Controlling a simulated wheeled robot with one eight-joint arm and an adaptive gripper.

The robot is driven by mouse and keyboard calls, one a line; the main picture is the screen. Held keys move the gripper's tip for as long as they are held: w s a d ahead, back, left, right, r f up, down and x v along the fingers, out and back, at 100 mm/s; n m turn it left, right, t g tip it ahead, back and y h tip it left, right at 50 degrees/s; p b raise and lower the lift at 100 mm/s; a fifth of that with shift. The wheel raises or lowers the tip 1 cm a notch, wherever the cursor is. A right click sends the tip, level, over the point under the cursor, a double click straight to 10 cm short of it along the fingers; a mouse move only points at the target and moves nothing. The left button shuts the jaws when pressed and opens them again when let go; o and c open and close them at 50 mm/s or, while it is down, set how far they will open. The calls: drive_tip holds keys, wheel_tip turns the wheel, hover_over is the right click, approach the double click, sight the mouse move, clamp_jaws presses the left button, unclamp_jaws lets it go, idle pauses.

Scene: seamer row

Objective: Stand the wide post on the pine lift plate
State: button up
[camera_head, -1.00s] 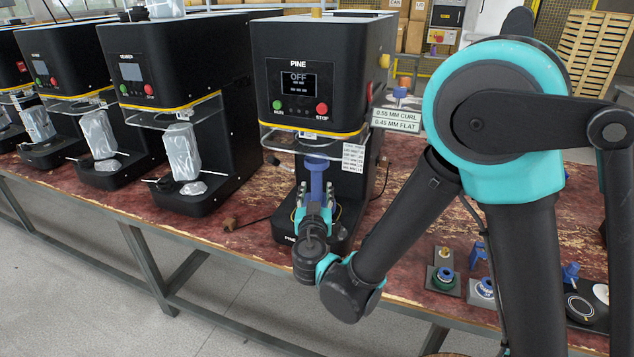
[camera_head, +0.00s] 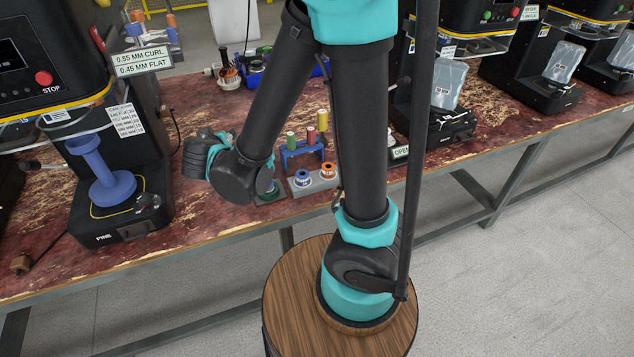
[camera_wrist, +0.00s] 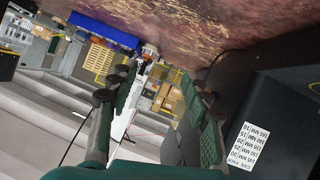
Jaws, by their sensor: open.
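The wide post (camera_head: 105,176), blue with a broad flange at each end, stands on the low black lift plate (camera_head: 140,224) of the pine machine (camera_head: 58,72). It looks upright; its lean matches the tilted view. The plate under its foot is partly hidden. My gripper is to the right of the machine and clear of the post. In the wrist view my gripper (camera_wrist: 157,112) has its fingers apart with nothing between them. The machine's dark side with its white label (camera_wrist: 248,147) shows at the right there. The post is not in the wrist view.
Right of the machine, a blue rack (camera_head: 302,152) holds coloured pieces, with small ringed parts (camera_head: 328,171) in front. An open-labelled machine (camera_head: 440,110) stands further right.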

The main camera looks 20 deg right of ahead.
drive_tip(key=s+d+f+g, duration=0.2)
drive_tip(key=s+d, duration=0.1)
drive_tip(key=d, duration=0.4)
drive_tip(key=s+d+f+m+g, duration=0.1)
drive_tip(key=s+d+f+g, duration=0.1)
drive_tip(key=d, duration=0.6)
drive_tip(key=s+d+f+g+h, duration=0.1)
drive_tip(key=s+d+f+g, duration=0.1)
drive_tip(key=s+d, duration=0.2)
drive_tip(key=shift+d+f+m+g, duration=0.15)
drive_tip(key=shift+d+m+g, duration=0.05)
drive_tip(key=shift+d, duration=0.7)
drive_tip(key=shift+d+f+m+g, duration=0.15)
drive_tip(key=shift+d+m+g, duration=0.05)
drive_tip(key=shift+d, duration=0.7)
drive_tip(key=s+d+f+g+y, duration=0.1)
drive_tip(key=s+d+f+y, duration=0.1)
drive_tip(key=s, duration=0.5)
drive_tip(key=shift+d+g, duration=0.25)
drive_tip(key=shift+g, duration=0.05)
